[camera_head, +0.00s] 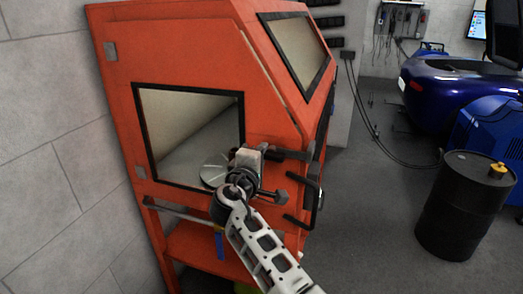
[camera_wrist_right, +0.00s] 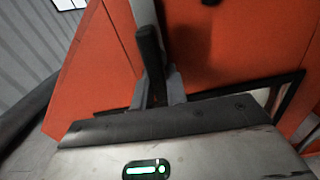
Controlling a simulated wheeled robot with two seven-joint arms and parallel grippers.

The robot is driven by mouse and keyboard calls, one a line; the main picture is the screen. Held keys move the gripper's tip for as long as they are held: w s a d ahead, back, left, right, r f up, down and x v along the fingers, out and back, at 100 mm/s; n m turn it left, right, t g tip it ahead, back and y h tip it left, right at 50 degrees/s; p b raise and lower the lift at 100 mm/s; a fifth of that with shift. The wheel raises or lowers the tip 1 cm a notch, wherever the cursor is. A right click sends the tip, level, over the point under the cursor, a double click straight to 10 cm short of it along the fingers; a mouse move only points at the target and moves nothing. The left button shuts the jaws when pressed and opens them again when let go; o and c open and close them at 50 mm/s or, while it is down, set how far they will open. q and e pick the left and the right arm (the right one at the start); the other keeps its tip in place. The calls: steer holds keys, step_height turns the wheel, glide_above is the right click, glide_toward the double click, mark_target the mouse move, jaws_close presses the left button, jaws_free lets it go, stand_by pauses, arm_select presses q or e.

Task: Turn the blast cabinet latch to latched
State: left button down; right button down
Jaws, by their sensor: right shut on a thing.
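The orange blast cabinet (camera_head: 190,55) stands left of centre in the head view. Its latch shows in the right wrist view as a dark lever (camera_wrist_right: 150,55) against the orange panel. My right gripper (camera_wrist_right: 157,88) has its grey fingertips on both sides of the lever and is shut on it. In the head view my right gripper (camera_head: 290,154) is at the cabinet's right front edge, and its body and wrist hide much of the latch. I cannot tell the latch's exact angle. My left gripper is not in view.
A black bar handle (camera_head: 303,221) sits on the cabinet below my right gripper. A black drum (camera_head: 462,205) and a blue car (camera_head: 450,85) stand to the right. A block wall (camera_head: 45,150) is close on the left. Grey floor (camera_head: 375,220) is open between cabinet and drum.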

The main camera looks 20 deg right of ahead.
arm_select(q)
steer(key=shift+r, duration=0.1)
arm_select(e)
steer(key=shift+n, duration=0.3)
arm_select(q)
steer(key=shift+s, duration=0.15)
arm_select(e)
steer(key=c, duration=1.4)
jaws_free()
steer(key=shift+f, duration=0.1)
